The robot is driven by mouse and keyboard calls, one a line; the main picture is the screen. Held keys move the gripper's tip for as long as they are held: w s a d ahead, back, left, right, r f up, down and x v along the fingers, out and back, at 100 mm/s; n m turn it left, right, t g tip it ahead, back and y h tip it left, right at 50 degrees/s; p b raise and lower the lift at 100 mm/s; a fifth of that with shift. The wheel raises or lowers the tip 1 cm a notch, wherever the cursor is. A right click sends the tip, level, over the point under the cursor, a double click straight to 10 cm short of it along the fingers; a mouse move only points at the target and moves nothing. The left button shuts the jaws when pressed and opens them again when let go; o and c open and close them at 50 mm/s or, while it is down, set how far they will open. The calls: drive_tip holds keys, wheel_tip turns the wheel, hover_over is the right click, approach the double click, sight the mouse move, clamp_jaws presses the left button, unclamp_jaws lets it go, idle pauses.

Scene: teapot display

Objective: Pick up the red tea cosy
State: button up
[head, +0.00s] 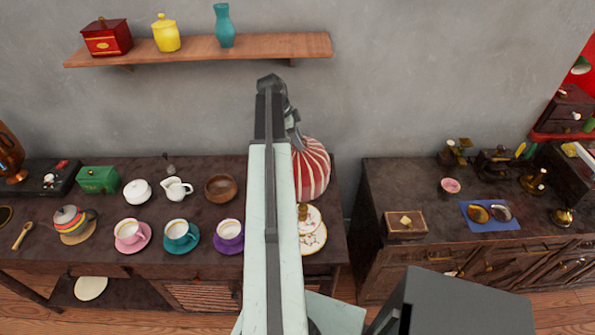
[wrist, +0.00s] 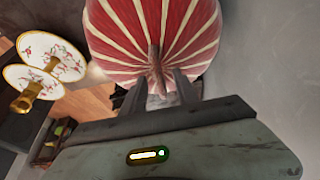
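The red tea cosy (head: 312,168), round with cream stripes, stands at the right end of the left table in the head view, partly hidden by my arm. In the wrist view the red tea cosy (wrist: 185,25) fills the top middle, its stripes meeting at a narrow brownish tip. My gripper (wrist: 158,84) is open there, one finger on each side of that tip. Whether the fingers touch the cosy I cannot tell. In the head view my arm hides much of the gripper.
A two-tier floral cake stand (head: 313,238) stands in front of the cosy, and it also shows in the wrist view (wrist: 62,58). Several cups stand left of my arm. A wooden shelf (head: 300,44) is on the wall above. A gap separates the right cabinet (head: 385,185).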

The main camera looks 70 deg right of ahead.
clamp_jaws()
idle(1.4)
